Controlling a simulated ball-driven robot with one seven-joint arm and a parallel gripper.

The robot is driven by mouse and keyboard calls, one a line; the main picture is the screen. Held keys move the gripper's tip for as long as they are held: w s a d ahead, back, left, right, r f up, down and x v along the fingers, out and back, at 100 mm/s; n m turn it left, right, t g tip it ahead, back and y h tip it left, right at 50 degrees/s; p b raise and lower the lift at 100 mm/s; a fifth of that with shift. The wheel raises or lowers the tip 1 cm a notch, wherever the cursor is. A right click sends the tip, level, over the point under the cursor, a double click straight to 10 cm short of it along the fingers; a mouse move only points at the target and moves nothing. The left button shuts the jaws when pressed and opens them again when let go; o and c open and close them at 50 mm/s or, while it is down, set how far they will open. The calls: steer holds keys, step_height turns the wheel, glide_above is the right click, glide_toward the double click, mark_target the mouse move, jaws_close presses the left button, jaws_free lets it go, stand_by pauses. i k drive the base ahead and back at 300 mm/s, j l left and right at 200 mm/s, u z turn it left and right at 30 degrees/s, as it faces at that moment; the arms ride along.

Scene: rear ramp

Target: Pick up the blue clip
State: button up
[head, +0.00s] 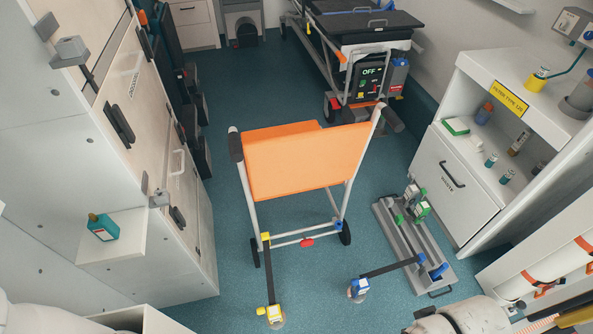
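A blue and white clip (358,287) is at the near end of a black strap (390,268), low over the floor to the right of the wheelchair. The strap runs up and right to a blue fitting (421,258) at the grey floor rail. Another blue piece (438,272) is on the rail beside it; I cannot tell its exact form. A yellow and white clip (273,314) is at the near end of another strap, under the chair's left side. My gripper is not in view.
An orange-backed wheelchair (305,160) stands mid-floor. The grey rail (407,238) bears green clips (421,210). A stretcher (365,25) is behind, a white cabinet (455,180) right, lockers (150,130) left. Blue-green floor (215,308) is clear at near left.

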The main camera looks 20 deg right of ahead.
mark_target(421, 257)
steer(key=i+l+z, duration=0.15)
steer(key=i, duration=0.25)
steer(key=i+l+z, duration=0.35)
steer(key=i, duration=0.45)
steer(key=z, duration=1.25)
